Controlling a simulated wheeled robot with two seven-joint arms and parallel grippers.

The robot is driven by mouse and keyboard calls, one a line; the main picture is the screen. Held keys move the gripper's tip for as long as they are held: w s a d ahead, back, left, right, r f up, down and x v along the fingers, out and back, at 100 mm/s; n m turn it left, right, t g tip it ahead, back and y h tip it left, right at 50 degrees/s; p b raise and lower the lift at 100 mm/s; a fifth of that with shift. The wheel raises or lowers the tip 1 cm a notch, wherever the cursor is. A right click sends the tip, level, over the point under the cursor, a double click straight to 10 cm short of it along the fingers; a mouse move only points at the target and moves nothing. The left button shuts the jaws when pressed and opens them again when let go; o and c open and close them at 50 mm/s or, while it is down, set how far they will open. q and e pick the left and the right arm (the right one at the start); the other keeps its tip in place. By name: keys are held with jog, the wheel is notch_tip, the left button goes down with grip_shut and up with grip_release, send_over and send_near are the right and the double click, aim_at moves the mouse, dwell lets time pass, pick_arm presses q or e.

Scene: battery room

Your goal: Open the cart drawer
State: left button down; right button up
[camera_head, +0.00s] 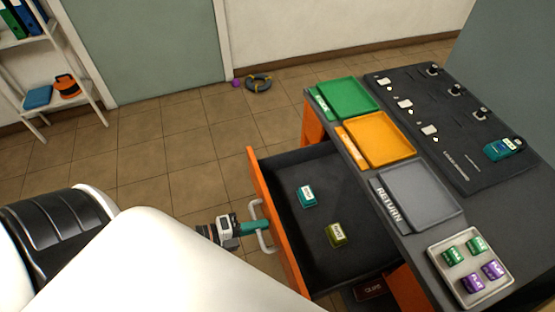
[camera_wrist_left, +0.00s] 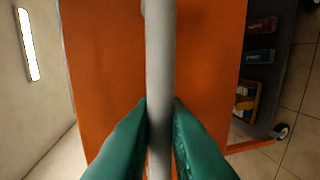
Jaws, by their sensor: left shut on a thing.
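The cart drawer (camera_head: 345,262) has an orange front and a dark inside, and it stands pulled out from the cart. A teal block (camera_head: 307,195) and an olive block (camera_head: 335,235) lie apart in it. My left gripper (camera_head: 258,228) has teal fingers and is shut on the pale drawer handle (camera_head: 266,238). In the left wrist view the gripper's fingers (camera_wrist_left: 160,125) lie on both sides of the handle bar (camera_wrist_left: 160,60), in front of the orange drawer front (camera_wrist_left: 105,60). My right gripper is not in view.
The cart top holds a green tray (camera_head: 348,98), an orange tray (camera_head: 378,139), a grey tray (camera_head: 425,190) and a pale tray (camera_head: 436,262) of small blocks. A dark board (camera_head: 450,130) lies behind them. A white shelf (camera_head: 85,75) stands far left. The tiled floor left of the drawer is clear.

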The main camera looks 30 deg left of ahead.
pick_arm(q)
jog(key=shift+f+v, duration=0.25)
jog(key=shift+v, duration=0.95)
jog(key=shift+a, duration=0.1)
jog(key=c, duration=1.8)
grip_release()
jog(key=b+v, duration=0.1)
jog(key=v, duration=1.1)
jog(key=shift+f, duration=0.1)
